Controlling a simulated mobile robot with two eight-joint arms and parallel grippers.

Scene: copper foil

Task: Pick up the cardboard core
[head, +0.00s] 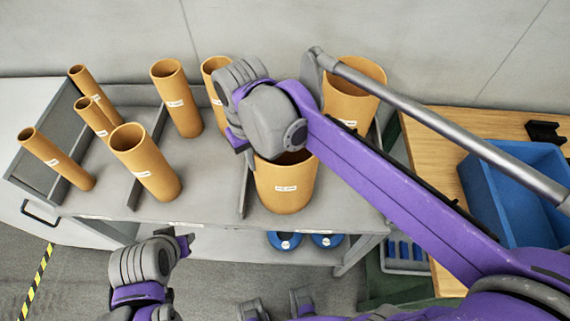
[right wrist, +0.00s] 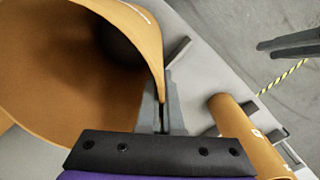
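Several orange-brown cardboard cores of different widths stand on the grey rack; the task does not say which one. A wide core (head: 286,188) stands upright at the front, and its open mouth and wall fill the left of the right wrist view (right wrist: 70,75). My right gripper (head: 237,142) is at this core's upper left rim. My left gripper (head: 186,240) is empty, fingers apart, in front of the rack.
Another wide core (head: 355,92) stands behind my right arm. Narrower cores (head: 147,163) stand or lean left, between grey dividers (head: 243,188). A blue bin (head: 515,190) sits on the wooden table (head: 430,135) at right. Blue rolls (head: 285,241) lie below the rack.

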